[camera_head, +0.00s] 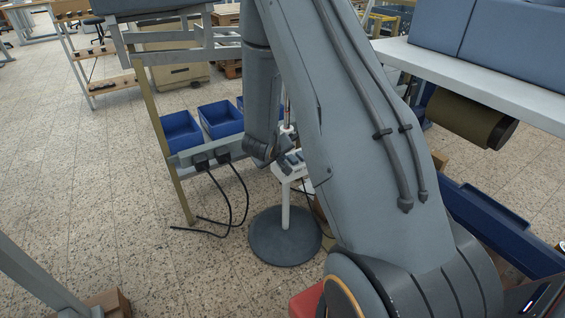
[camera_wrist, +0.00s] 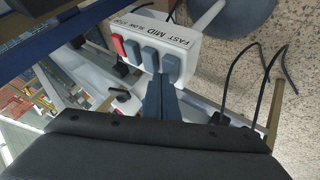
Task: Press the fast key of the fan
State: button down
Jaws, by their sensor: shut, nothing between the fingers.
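The fan's white control box (camera_wrist: 190,42) is in the upper middle of the wrist view, with FAST, MID, SLOW and STOP printed along it. It has a red key (camera_wrist: 118,45) at the left and three blue-grey keys beside it. My gripper (camera_wrist: 163,84) is shut and empty, its fingertips at the rightmost blue-grey key (camera_wrist: 171,67). I cannot tell whether they touch it. In the head view the box (camera_head: 283,172) is partly hidden by my arm, above the fan's round grey base (camera_head: 285,240).
Blue bins (camera_head: 221,119) stand on a rack left of the fan. Black cables (camera_head: 240,190) hang from its rail to the floor. A white-topped table (camera_head: 480,80) is at the right. Speckled floor (camera_head: 90,190) is clear at the left.

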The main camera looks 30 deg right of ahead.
jog(key=shift+f, duration=0.2)
jog(key=shift+r, duration=0.15)
dwell(0.4)
jog(key=shift+r+p, duration=0.7)
jog(key=shift+p, duration=0.3)
notch_tip(320, 180, up, 5)
jog(key=p, duration=0.5)
dwell(0.4)
